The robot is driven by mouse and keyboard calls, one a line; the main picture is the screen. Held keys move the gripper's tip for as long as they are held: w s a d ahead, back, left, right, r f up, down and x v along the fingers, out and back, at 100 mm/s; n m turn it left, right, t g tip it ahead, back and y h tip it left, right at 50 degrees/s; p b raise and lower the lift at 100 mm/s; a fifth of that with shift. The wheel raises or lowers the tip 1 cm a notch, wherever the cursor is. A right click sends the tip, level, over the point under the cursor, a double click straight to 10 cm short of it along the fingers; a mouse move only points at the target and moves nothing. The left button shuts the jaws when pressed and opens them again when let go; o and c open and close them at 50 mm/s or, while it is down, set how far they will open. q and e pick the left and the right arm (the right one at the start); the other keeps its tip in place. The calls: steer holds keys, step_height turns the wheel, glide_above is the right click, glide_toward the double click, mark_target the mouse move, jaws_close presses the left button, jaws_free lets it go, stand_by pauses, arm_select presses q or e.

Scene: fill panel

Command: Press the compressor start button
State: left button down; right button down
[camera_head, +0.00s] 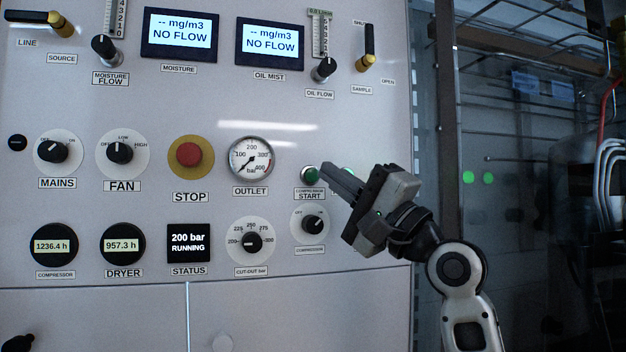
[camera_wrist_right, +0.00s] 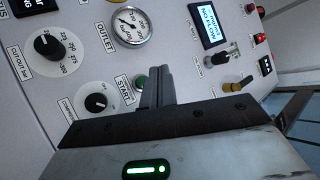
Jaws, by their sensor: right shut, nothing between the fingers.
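The green compressor start button (camera_head: 310,173) sits on the panel above the label reading COMPRESSOR START. It also shows in the right wrist view (camera_wrist_right: 140,83), just beside the fingertips. My right gripper (camera_head: 328,172) is shut and empty. Its fingertips (camera_wrist_right: 158,70) are at or very close to the button in both views. I cannot tell whether they touch it. The status display (camera_head: 188,243) reads 200 bar RUNNING. My left gripper is not in view.
The compressor knob (camera_head: 312,224) is just below the start button. The red stop button (camera_head: 189,154) and the outlet gauge (camera_head: 250,158) are to the left. The oil flow knob (camera_head: 324,69) is above. A dark frame post (camera_head: 437,120) stands right of the panel.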

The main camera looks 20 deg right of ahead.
mark_target(312, 175)
steer(key=shift+w, duration=2.15)
steer(key=shift+w, duration=0.15)
steer(key=shift+w, duration=0.25)
steer(key=shift+w, duration=0.5)
stand_by(1.0)
steer(key=shift+s, duration=0.15)
steer(key=shift+s+p, duration=0.45)
steer(key=shift+s, duration=0.3)
